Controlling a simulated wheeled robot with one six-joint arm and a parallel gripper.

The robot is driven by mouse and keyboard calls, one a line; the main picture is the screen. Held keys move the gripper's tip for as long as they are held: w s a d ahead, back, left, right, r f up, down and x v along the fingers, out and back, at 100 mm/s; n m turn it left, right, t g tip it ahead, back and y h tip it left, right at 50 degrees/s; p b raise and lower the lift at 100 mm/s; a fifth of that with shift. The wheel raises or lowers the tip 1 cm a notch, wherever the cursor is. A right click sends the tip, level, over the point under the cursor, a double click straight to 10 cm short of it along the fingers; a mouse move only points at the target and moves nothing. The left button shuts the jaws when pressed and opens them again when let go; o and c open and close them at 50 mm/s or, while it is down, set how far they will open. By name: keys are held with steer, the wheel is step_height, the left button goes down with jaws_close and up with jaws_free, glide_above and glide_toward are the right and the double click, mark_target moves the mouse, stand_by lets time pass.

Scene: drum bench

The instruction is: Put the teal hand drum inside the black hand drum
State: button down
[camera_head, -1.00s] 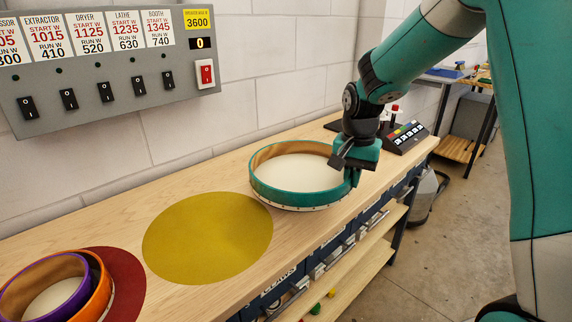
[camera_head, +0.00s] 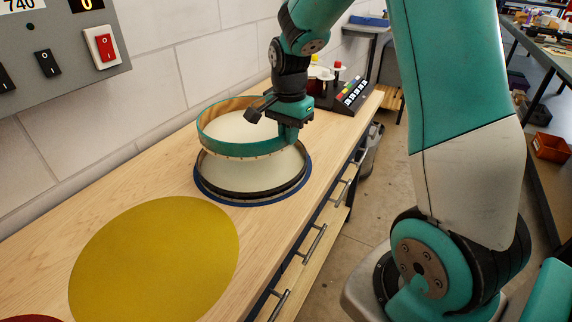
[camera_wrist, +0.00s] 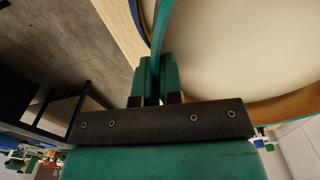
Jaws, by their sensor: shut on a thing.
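The teal hand drum (camera_head: 240,150) is a round teal hoop with a tan inside. My gripper (camera_head: 288,132) is shut on its right rim and holds it roughly level, up off the bench. The black hand drum (camera_head: 262,191) is a wide black ring with a pale skin, lying on a blue round mat (camera_head: 245,204). The teal drum hangs above it, shifted to the left and back, and hides its far part. In the wrist view, the fingers of my gripper (camera_wrist: 158,82) pinch the teal rim, with a pale drum skin to the right.
A yellow round mat (camera_head: 155,260) lies bare on the wooden bench at front left. A dark red mat (camera_head: 30,318) shows at the bottom left corner. A button console (camera_head: 347,97) stands behind the drums. The wall with a switch box (camera_head: 62,60) borders the bench.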

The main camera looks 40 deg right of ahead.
step_height(320, 180, down, 9)
steer(key=shift+f, duration=0.15)
stand_by(0.4)
